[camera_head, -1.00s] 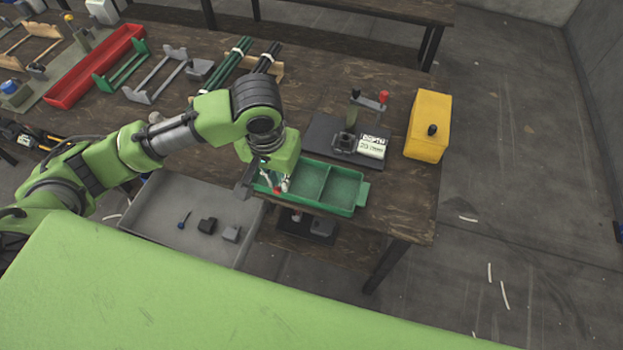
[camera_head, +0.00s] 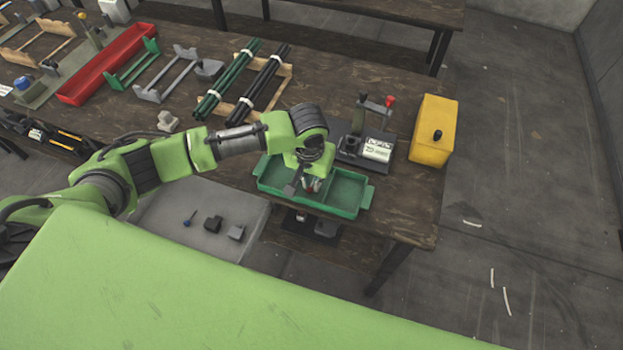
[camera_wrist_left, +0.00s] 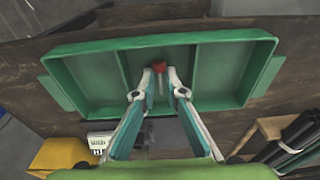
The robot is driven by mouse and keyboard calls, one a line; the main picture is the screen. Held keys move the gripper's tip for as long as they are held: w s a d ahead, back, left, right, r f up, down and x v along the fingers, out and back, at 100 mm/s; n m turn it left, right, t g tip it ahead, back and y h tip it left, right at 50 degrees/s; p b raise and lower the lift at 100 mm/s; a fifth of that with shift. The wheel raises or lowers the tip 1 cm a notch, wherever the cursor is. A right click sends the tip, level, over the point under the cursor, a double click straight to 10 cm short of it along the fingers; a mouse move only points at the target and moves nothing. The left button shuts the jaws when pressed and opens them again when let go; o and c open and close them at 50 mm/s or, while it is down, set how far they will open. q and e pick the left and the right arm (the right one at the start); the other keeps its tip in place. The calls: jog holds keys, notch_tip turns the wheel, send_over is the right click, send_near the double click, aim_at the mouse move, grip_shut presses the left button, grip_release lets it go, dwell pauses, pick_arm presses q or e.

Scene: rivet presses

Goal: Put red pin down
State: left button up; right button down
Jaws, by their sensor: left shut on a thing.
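The red pin (camera_wrist_left: 159,68) has a red head and a grey shaft. My left gripper (camera_wrist_left: 159,94) is shut on it, and in the head view the gripper (camera_head: 308,186) hangs over the green tray (camera_head: 345,209). In the left wrist view the tray (camera_wrist_left: 85,48) has three compartments, and the pin appears over the middle one. I cannot tell whether the pin touches the tray floor. My right gripper is not in view.
A small press with a red knob (camera_head: 390,101) stands behind the tray. A yellow box (camera_head: 433,130) is at the table's right end. Bundled rods (camera_head: 262,82) lie farther back.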

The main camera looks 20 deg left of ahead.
aim_at(311, 190)
pick_arm(q)
jog(key=o, duration=0.7)
jog(key=shift+f, duration=0.1)
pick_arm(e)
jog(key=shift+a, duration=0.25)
pick_arm(q)
jog(key=r, duration=0.4)
jog(key=s+r, duration=0.1)
jog(key=r, duration=0.7)
jog(key=shift+s+d+r, duration=0.1)
jog(key=shift+s+d, duration=0.05)
jog(key=shift+s, duration=0.15)
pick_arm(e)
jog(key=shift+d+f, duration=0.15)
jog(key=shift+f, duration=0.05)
